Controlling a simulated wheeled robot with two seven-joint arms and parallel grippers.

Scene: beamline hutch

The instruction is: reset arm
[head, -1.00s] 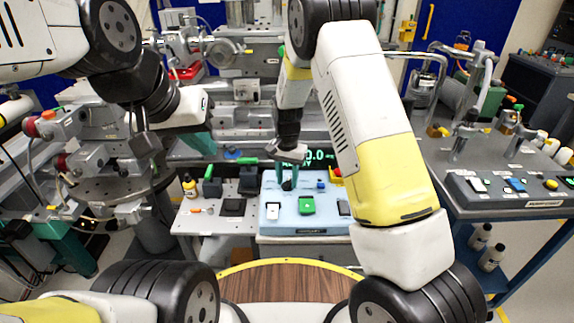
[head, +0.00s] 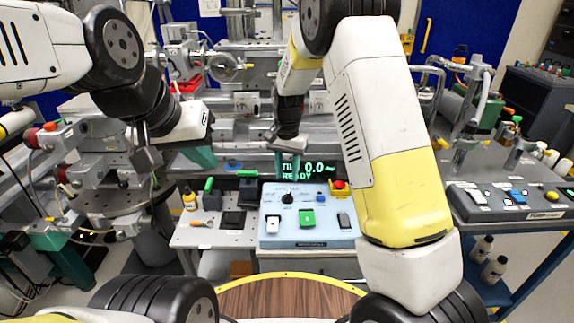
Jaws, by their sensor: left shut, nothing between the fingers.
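My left gripper (head: 203,156) is at the left, beyond the bench's left part, with its teal fingers shut and partly hidden by the wrist. My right arm reaches over the scene, and my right gripper (head: 290,164) points down with teal fingers just above the back of the light blue control panel (head: 270,238). The finger gap is too small to judge. The black knob (head: 288,195) on the panel is uncovered, below the fingertips.
A blue cart (head: 530,214) with another switch box (head: 505,195) stands right. Pipes and machinery fill the back.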

